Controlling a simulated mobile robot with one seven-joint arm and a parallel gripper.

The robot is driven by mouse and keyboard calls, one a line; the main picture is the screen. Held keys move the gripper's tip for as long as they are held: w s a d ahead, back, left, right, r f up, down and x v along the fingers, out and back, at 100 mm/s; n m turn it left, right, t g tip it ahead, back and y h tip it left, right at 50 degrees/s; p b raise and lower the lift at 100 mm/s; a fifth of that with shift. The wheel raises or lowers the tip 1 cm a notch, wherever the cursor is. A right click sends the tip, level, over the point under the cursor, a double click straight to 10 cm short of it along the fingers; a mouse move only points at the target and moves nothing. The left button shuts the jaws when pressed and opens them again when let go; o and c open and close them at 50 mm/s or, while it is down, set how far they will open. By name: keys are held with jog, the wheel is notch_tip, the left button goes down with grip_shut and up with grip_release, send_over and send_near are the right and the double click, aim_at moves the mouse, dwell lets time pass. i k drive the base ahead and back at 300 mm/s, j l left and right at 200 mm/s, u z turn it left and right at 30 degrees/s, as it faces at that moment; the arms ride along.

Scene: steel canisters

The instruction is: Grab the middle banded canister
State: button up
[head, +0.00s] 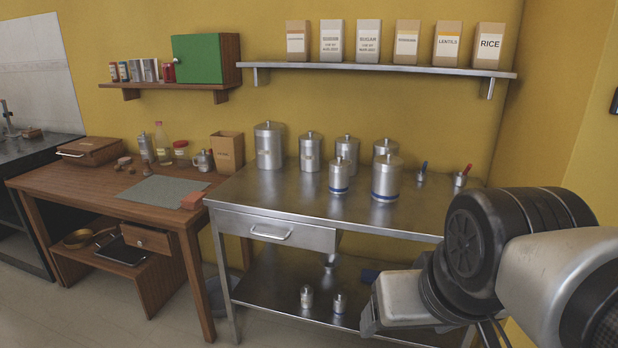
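Two steel canisters with blue bands near their bases stand upright at the front of the steel table. The smaller banded canister (339,176) is on the left, and the larger banded canister (387,178) is just right of it. My gripper (385,305) seems to be at the pale end of my arm, low on the right and in front of the table, apart from both canisters.
Plain canisters stand behind: a large one (269,147), two medium ones (310,151) (347,155), and another (385,147) partly hidden. Small pots with blue (422,175) and red (461,180) handles stand right. The steel table's (270,205) front left is clear. A shelf (385,69) hangs above.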

aim_at(339, 179)
jog(key=i+j+z, duration=0.3)
jog(key=i+j, duration=0.35)
jog(key=i+j+z, duration=0.3)
jog(key=i+j, duration=0.35)
jog(key=j, duration=0.1)
